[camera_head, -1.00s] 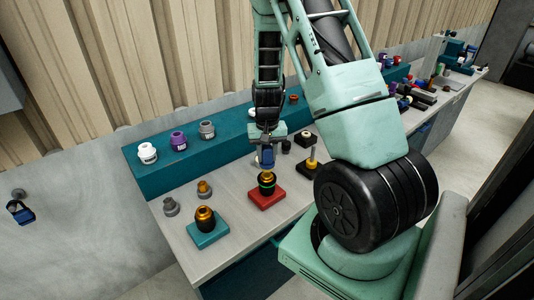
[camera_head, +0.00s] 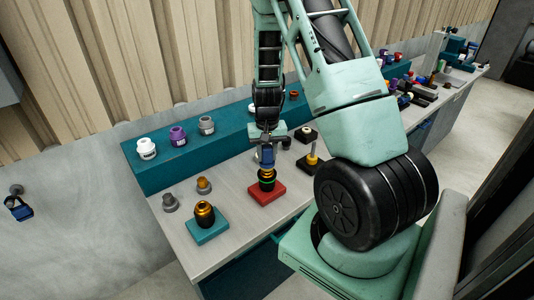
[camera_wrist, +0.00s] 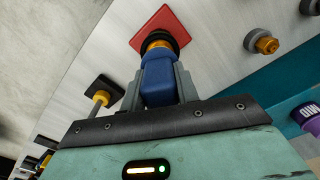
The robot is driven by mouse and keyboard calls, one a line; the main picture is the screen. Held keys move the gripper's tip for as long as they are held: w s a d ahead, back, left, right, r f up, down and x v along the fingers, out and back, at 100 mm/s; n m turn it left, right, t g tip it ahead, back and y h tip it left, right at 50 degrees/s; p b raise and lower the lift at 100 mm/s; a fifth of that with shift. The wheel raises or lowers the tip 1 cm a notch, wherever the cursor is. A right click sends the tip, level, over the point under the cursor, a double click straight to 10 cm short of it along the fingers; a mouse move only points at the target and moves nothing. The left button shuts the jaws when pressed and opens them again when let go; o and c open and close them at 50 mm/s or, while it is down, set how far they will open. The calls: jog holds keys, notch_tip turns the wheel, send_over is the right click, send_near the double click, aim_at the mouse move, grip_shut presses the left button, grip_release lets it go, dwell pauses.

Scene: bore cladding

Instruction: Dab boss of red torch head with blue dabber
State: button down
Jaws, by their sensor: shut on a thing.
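The red torch head is a black and gold piece (camera_head: 267,181) standing upright on a red square base (camera_head: 266,196) on the bench. My gripper (camera_head: 266,147) is directly above it, pointing down, shut on the blue dabber (camera_head: 267,158). The dabber's blue body also shows between the fingers in the wrist view (camera_wrist: 159,78). Its lower end is at the top of the torch head, and the views do not clearly show whether they touch. The gold top and red base (camera_wrist: 165,22) show beyond the dabber in the wrist view, with the boss mostly hidden.
A similar gold and black head on a teal base (camera_head: 206,218) stands to the left. Grey and gold fittings (camera_head: 203,185) stand behind it. A black base with a yellow post (camera_head: 311,157) is at right. White, purple and grey pots (camera_head: 178,136) line the teal shelf (camera_head: 160,170).

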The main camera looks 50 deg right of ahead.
jog(key=shift+f+b, duration=0.55)
jog(key=shift+f, duration=0.15)
jog(key=shift+r, duration=0.1)
jog(key=shift+s+a+r, duration=0.1)
jog(key=shift+s, duration=0.35)
jog(key=shift+w, duration=0.2)
jog(key=shift+w+d, duration=0.25)
jog(key=shift+w, duration=0.45)
jog(key=shift+s, duration=0.1)
jog(key=shift+s+a+f, duration=0.1)
jog(key=shift+s+a, duration=0.05)
jog(key=shift+s, duration=0.25)
jog(key=shift+s+a+f, duration=0.1)
jog(key=shift+s, duration=0.3)
